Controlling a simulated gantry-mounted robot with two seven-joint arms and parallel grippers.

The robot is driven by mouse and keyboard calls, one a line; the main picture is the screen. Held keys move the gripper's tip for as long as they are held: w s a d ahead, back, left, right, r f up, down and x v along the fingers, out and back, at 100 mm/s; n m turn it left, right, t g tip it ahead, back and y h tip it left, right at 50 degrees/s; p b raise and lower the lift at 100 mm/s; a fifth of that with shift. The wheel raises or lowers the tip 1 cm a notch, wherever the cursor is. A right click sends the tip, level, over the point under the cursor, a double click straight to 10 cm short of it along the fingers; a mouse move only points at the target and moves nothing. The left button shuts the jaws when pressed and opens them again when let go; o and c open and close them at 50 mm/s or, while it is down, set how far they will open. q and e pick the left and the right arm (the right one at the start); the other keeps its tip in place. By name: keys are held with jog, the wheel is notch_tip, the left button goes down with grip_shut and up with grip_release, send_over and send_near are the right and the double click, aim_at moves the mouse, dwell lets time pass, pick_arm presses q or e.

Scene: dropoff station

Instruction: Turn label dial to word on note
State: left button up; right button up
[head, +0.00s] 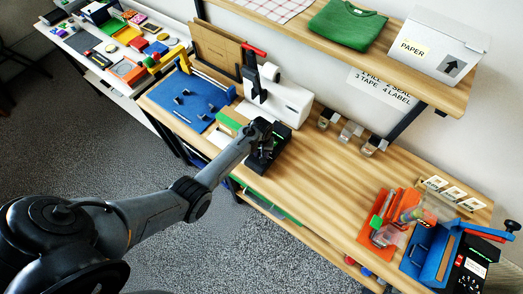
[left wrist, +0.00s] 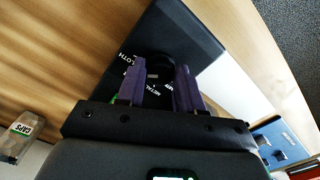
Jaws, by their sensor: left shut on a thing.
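The black label box (head: 278,158) stands on the wooden bench near its front edge. My left gripper (head: 262,146) reaches down over it. In the left wrist view the label box (left wrist: 192,38) has a dark round dial (left wrist: 157,60) ringed by small white words. One seems to read CLOTH; the others are partly hidden or blurred. My left gripper's two purple fingers (left wrist: 158,88) are closed around the dial. Which word the dial points to cannot be told. A yellow note (head: 413,47) reading PAPER is on the white carton (head: 435,43) on the shelf. My right gripper is not in view.
A white machine (head: 284,102) with a black-and-red lever stands behind the label box. A blue mat (head: 188,101) lies to its left. Small clear bins (head: 347,133) hang at the back. An orange tray (head: 384,222) and blue device (head: 428,256) stand right. The bench middle is clear.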

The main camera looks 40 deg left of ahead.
pick_arm(q)
jog(key=m+p, duration=0.1)
jog(key=m, duration=0.2)
jog(key=shift+m, duration=0.6)
jog(key=o, duration=1)
jog(key=shift+r+p, duration=0.3)
jog(key=shift+r, duration=0.05)
jog(key=shift+r+p, duration=0.45)
jog(key=shift+r, duration=4.6)
